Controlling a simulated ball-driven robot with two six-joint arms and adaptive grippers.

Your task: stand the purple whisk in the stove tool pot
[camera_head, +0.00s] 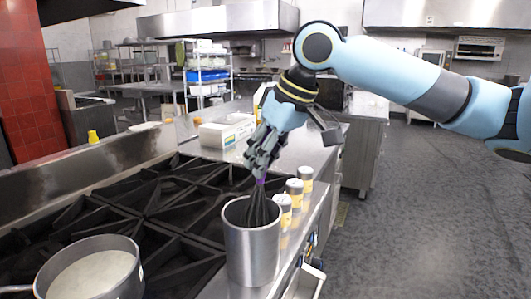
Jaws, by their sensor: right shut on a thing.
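The stove tool pot (251,251) is a tall steel cylinder at the right edge of the black stove. The purple whisk (261,207) points down, with its dark wires partly inside the pot's mouth. A bit of its purple handle shows just under my right gripper (260,173). My right gripper is above the pot and shut on the whisk's handle, most of which the fingers hide. The pot's wall hides the low end of the wires, so I cannot tell whether they touch the bottom. My left gripper is not in view.
Several shakers (294,192) stand in a row just right of and behind the pot. A saucepan (92,273) sits at the front left of the stove. A white box (226,132) lies on the counter behind. An open drawer (306,284) juts out below the counter's right edge.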

